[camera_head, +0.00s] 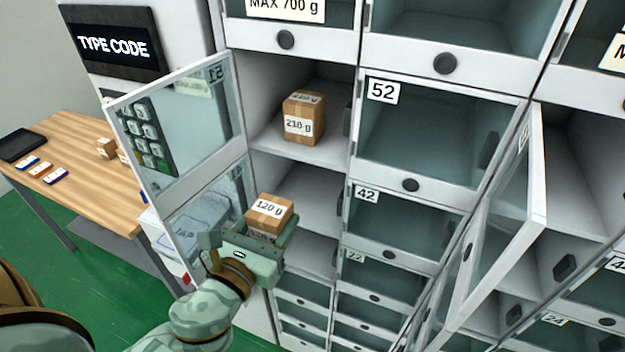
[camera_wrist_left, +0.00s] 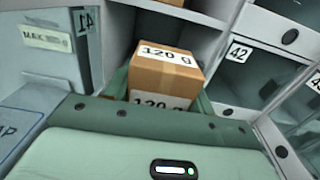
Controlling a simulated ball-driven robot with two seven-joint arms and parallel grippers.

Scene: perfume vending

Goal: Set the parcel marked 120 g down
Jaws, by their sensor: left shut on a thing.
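The parcel marked 120 g (camera_head: 268,212) is a small brown box with white labels. My left gripper (camera_head: 266,238) is shut on it and holds it in front of an open locker compartment (camera_head: 300,195), below the one with the other parcel. In the left wrist view the 120 g parcel (camera_wrist_left: 163,75) sits between the fingers, its top label and front label showing. The lower part of the parcel is hidden by my gripper. My right gripper is not in view.
A parcel marked 210 g (camera_head: 303,120) stands in the open compartment above. Open glass doors (camera_head: 180,120) swing out at the left, and another open door (camera_head: 505,220) at the right. A wooden table (camera_head: 85,165) stands at the far left.

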